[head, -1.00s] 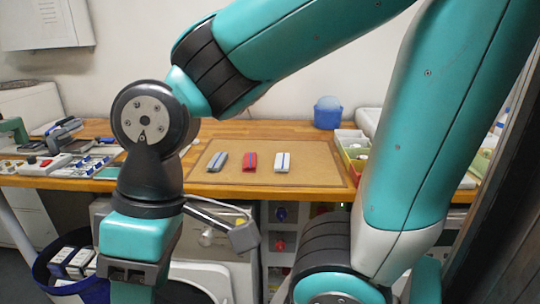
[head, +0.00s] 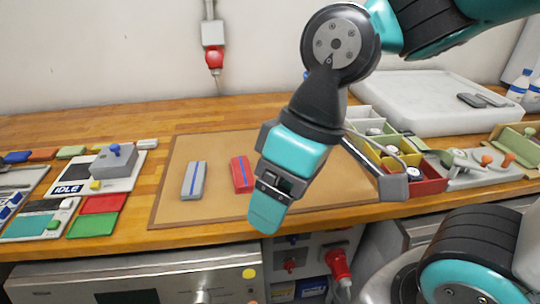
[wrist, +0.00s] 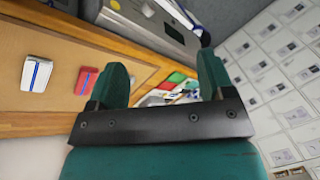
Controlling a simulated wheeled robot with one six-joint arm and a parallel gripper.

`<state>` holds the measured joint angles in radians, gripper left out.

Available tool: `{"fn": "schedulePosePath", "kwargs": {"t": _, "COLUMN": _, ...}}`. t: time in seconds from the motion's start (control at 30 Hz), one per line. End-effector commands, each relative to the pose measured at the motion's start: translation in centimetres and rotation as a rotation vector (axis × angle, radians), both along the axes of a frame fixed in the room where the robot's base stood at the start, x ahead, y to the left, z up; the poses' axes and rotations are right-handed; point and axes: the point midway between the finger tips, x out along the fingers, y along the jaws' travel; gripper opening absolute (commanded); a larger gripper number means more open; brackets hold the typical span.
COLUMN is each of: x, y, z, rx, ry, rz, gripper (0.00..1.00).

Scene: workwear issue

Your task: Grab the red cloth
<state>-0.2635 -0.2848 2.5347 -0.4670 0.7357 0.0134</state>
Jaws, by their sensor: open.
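The red cloth (head: 241,174), a small folded bundle with a blue stripe, lies on the brown mat (head: 172,205) on the wooden bench. In the wrist view the red cloth (wrist: 84,79) lies left of my gripper's left finger. A grey cloth (head: 194,181) with a blue stripe lies to its left in the head view. A white cloth (wrist: 37,74) shows in the wrist view; my arm hides it in the head view. My gripper (head: 266,212) is open and empty, to the right of the red cloth and nearer the bench's front edge. In the wrist view my gripper (wrist: 163,72) has its fingers apart.
A board with a grey block (head: 113,160) and red and green plates (head: 93,223) stand left of the mat. Coloured bins (head: 402,153) and a white tray (head: 440,103) stand at the right. An appliance (head: 140,283) stands under the bench.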

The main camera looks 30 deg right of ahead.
Motion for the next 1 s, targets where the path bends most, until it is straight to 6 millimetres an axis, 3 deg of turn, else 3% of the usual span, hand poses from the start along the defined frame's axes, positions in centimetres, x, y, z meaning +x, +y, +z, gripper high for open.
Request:
{"fn": "schedulePosePath", "kwargs": {"t": 0.13, "x": 5.7, "y": -0.2, "z": 1.7, "rx": -0.061, "ry": 0.037, "rz": -0.125, "gripper": 0.92}}
{"fn": "schedulePosePath", "kwargs": {"t": 0.23, "x": 11.7, "y": -0.9, "z": 2.2, "rx": -0.126, "ry": 0.070, "rz": -0.276, "gripper": 0.92}}
{"fn": "schedulePosePath", "kwargs": {"t": 0.4, "x": 21.1, "y": -2.6, "z": 1.0, "rx": -0.233, "ry": 0.118, "rz": -0.542, "gripper": 0.92}}
{"fn": "schedulePosePath", "kwargs": {"t": 0.5, "x": 24.9, "y": -3.4, "z": -0.4, "rx": -0.280, "ry": 0.136, "rz": -0.665, "gripper": 0.92}}
{"fn": "schedulePosePath", "kwargs": {"t": 0.6, "x": 27.4, "y": -4.0, "z": -1.7, "rx": -0.311, "ry": 0.145, "rz": -0.752, "gripper": 0.92}}
{"fn": "schedulePosePath", "kwargs": {"t": 0.7, "x": 28.7, "y": -4.3, "z": -2.6, "rx": -0.329, "ry": 0.149, "rz": -0.798, "gripper": 0.92}}
{"fn": "schedulePosePath", "kwargs": {"t": 0.87, "x": 29.0, "y": -4.4, "z": -4.9, "rx": -0.338, "ry": 0.155, "rz": -0.814, "gripper": 0.92}}
{"fn": "schedulePosePath", "kwargs": {"t": 1.0, "x": 29.0, "y": -4.3, "z": -8.1, "rx": -0.337, "ry": 0.155, "rz": -0.811, "gripper": 0.92}}
